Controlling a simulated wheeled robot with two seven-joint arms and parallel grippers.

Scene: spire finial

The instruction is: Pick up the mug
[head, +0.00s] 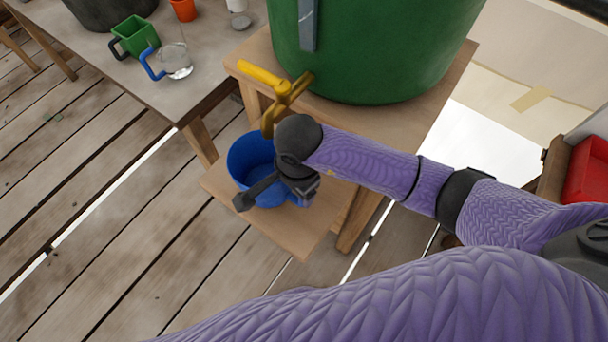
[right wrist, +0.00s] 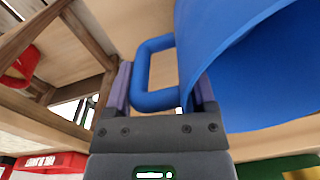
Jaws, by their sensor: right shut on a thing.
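The blue mug (head: 247,160) is upright at the low wooden shelf (head: 305,238), below a yellow tap (head: 283,98). It fills the upper right of the right wrist view (right wrist: 255,75). My right gripper (head: 285,190) is at the mug's near right side, partly covering it. In the right wrist view, the mug's handle (right wrist: 141,75) lies between the fingers of my right gripper (right wrist: 160,88), which is shut on it. I cannot tell whether the mug's base touches the shelf. My left gripper is not in view.
A large green barrel (head: 370,50) stands on the higher wooden stand (head: 440,85) behind the tap. A table (head: 95,75) at upper left holds a green mug (head: 135,36), a glass mug with a blue handle (head: 177,62) and an orange cup (head: 183,9). The plank floor at left is mostly clear.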

